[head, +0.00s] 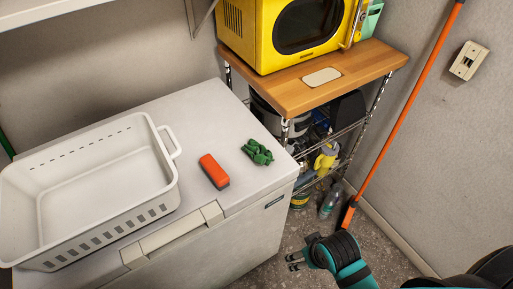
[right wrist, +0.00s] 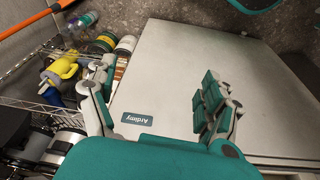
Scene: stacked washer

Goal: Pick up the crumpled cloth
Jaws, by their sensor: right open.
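The crumpled cloth (head: 257,151) is a small dark green bundle. It lies on the white lid of the chest freezer (head: 207,101), near its right edge. My right gripper (head: 292,262) is low in front of the freezer's right side, below and apart from the cloth. In the right wrist view its two fingers (right wrist: 157,78) are spread, with nothing between them, facing the freezer's side panel (right wrist: 172,85). The cloth does not show in that view. My left gripper is not in view.
An orange-red block (head: 213,171) lies left of the cloth, and a white basket (head: 150,207) stands farther left. A wire shelf with a wooden top (head: 350,68) bears a yellow microwave (head: 262,38). An orange-handled broom (head: 405,110) leans on the right wall. Bottles stand under the shelf.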

